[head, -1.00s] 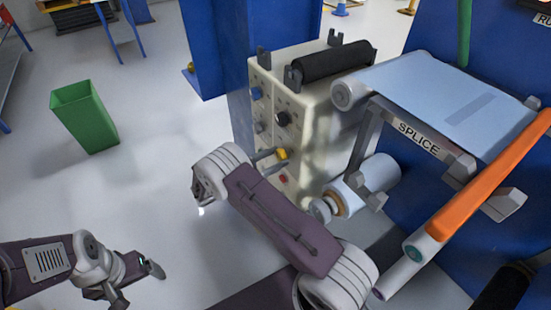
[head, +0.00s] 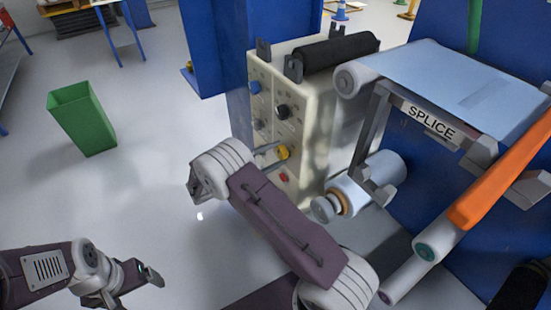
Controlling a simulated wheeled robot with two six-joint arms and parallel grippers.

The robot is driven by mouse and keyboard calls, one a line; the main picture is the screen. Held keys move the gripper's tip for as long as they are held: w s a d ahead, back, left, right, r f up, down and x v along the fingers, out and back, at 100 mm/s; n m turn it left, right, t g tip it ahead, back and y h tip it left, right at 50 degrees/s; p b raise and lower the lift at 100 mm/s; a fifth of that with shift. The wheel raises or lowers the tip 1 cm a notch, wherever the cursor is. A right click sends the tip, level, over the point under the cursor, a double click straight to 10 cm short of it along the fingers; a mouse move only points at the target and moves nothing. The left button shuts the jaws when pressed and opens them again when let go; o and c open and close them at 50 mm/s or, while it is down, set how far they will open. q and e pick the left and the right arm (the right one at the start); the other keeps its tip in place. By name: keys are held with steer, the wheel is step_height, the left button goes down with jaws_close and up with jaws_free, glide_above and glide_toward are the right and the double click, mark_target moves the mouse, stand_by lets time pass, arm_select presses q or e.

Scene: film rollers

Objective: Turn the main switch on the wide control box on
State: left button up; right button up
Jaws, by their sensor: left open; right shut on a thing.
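The wide control box (head: 308,120) is cream-coloured and stands in the middle of the view. Its left face carries a blue knob (head: 254,87), a black knob (head: 283,112), a yellow knob (head: 283,153) and a red button (head: 284,177). I cannot read its labels. My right gripper (head: 272,154) reaches the face from the left, and its thin fingers are shut on the yellow knob. My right wrist and forearm hide the lower left of the face. My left gripper (head: 135,284) is open and empty at lower left, away from the box, above the floor.
A black roller (head: 336,56) lies on brackets on top of the box. A green bin (head: 82,122) stands on open floor at left.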

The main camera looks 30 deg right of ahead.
steer(key=shift+f+m+b, duration=0.1)
steer(key=shift+m+b, duration=1.05)
steer(key=shift+m, duration=0.65)
steer(key=o, duration=1.4)
steer(key=shift+c, duration=0.2)
steer(key=shift+a, duration=0.15)
steer(key=a, duration=0.8)
steer(key=shift+s+a, duration=0.4)
